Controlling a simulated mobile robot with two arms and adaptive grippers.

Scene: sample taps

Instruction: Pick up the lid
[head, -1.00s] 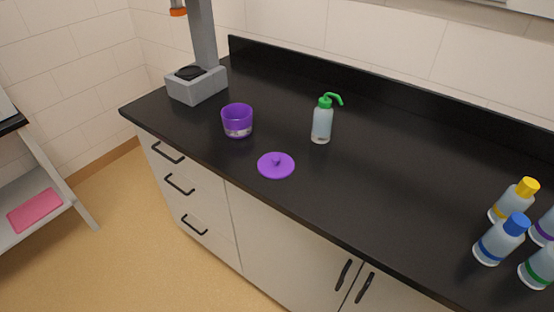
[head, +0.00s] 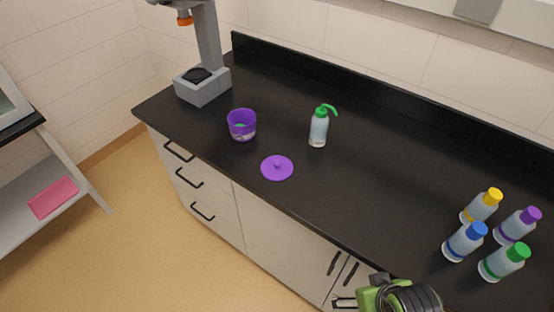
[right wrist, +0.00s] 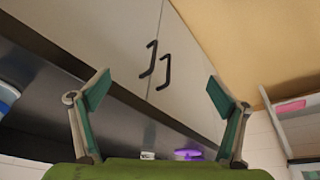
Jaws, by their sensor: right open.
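The purple lid (head: 277,167) lies flat on the black counter near its front edge, with its small knob up. The purple cup (head: 242,124) stands open to its left and farther back. My right gripper (head: 343,302) enters at the bottom of the head view, in front of the counter and well apart from the lid. In the right wrist view its two fingers (right wrist: 158,94) are spread with nothing between them. A purple thing (right wrist: 188,154) shows small at the bottom there; I cannot tell whether it is the lid or the cup. My left gripper is not in view.
A wash bottle (head: 319,128) with a green top stands behind and right of the lid. Several capped bottles, one blue-capped (head: 464,242), stand at the right. A grey stand (head: 203,86) is at the back left. The counter around the lid is clear.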

